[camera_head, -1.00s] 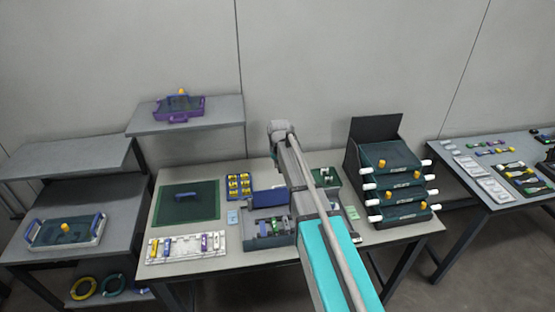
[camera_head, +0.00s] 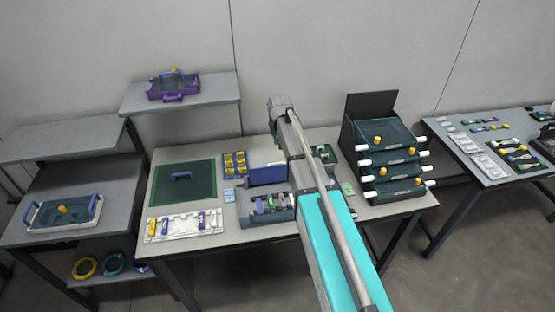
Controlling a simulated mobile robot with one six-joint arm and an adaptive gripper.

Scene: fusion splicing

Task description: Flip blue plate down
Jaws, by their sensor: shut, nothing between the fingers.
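The blue plate (camera_head: 268,175) stands raised, roughly upright, at the back of the grey splicing device (camera_head: 246,214) on the middle table. Several small coloured parts show in the device in front of the plate. My arm reaches over the table and passes just right of the plate, covering the right part of the device. My gripper is hidden behind my arm, so its place relative to the plate cannot be seen.
A green mat (camera_head: 160,186) with a blue handle, a white holder strip (camera_head: 180,236) and a blue tray (camera_head: 229,173) of yellow parts lie left of the device. A tiered rack (camera_head: 366,131) stands to the right. A purple tray (camera_head: 172,97) sits on the raised shelf.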

